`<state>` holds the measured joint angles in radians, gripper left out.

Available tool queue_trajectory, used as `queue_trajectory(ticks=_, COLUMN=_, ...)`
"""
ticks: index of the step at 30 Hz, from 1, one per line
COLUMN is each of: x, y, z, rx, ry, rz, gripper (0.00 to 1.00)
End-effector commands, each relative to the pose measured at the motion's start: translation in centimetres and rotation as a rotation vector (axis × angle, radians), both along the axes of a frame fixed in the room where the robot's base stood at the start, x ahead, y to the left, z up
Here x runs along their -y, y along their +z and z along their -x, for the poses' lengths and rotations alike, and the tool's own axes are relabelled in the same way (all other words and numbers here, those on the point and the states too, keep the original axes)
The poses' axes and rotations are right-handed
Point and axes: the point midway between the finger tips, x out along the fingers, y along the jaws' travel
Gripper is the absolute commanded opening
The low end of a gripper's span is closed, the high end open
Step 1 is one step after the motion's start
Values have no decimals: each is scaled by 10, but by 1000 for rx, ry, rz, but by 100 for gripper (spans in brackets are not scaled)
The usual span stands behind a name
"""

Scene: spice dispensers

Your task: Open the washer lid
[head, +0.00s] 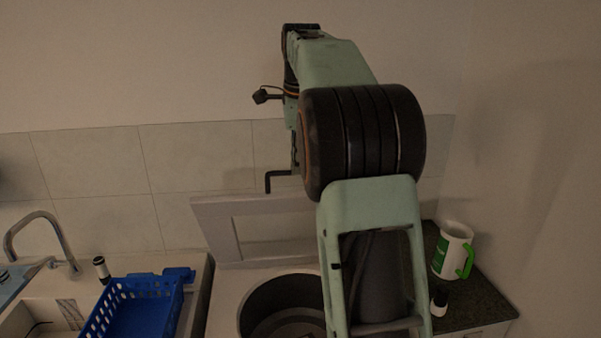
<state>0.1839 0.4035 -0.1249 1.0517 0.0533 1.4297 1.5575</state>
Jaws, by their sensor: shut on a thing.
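The washer (222,318) is at the bottom centre, its round dark drum (283,300) uncovered in its top. The washer lid (217,225), a pale frame around a window, stands raised behind the drum, near the tiled wall. My arm covers the lid's right part and the right of the drum. My gripper (280,182) points down at the lid's top edge and is shut on the lid there. Only a dark bent finger shows clearly; the rest is hidden behind my arm.
A blue basket (150,308) stands left of the washer, with a small dark bottle (101,269), a sink and a curved tap (40,225) further left.

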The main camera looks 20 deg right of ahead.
Motion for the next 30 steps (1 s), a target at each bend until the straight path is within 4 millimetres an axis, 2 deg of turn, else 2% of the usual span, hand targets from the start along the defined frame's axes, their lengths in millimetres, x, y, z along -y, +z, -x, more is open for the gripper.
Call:
queue_trajectory(ticks=1, x=1, y=-12, z=-5, rx=-18, ry=0, rz=-4, gripper=0)
queue_trajectory(ticks=9, x=2, y=-8, z=-14, rx=-19, ry=0, rz=-5, gripper=0)
queue_trajectory(ticks=23, x=2, y=-7, z=-15, rx=-20, ry=0, rz=-5, gripper=0)
queue_trajectory(ticks=24, x=2, y=-7, z=-15, rx=-20, ry=0, rz=-5, gripper=10)
queue_trajectory(ticks=29, x=2, y=-6, z=-15, rx=-19, ry=0, rz=-4, gripper=27)
queue_trajectory(ticks=30, x=1, y=-5, z=-15, rx=-18, ry=0, rz=-4, gripper=27)
